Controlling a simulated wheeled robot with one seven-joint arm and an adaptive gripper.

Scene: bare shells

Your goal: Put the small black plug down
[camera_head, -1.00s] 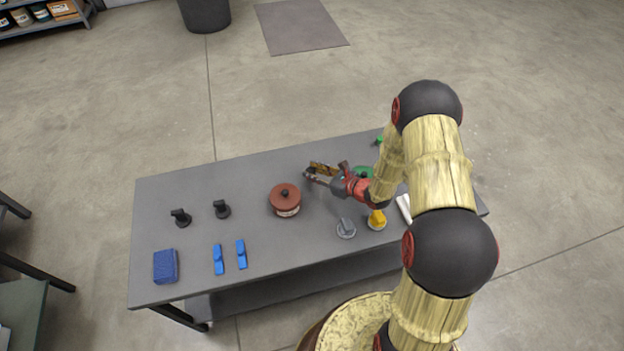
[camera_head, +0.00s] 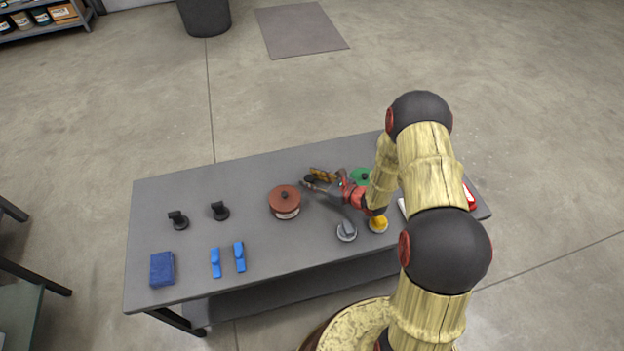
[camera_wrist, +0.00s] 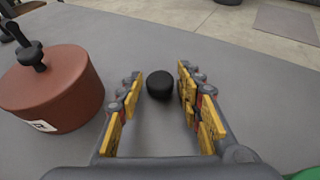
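The small black plug (camera_wrist: 160,84) is a dark rounded piece between the two fingertips in the wrist view, with a gap to either side. It appears to rest on the grey table. In the head view the plug (camera_head: 309,179) is a small dark spot at the tip of my gripper. My gripper (camera_head: 314,183) is open, its fingers spread around the plug; the yellow finger pads also show in the wrist view (camera_wrist: 156,90). The plug's underside is hidden, so its contact with the table is not clearly visible.
A reddish-brown lidded pot (camera_head: 284,204) stands close left of my gripper. A green lidded thing (camera_head: 361,177), a grey knobbed piece (camera_head: 347,232) and a yellow one (camera_head: 378,224) are to the right. Black pieces (camera_head: 179,221), blue pieces (camera_head: 216,263) and a blue block (camera_head: 162,269) are left.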

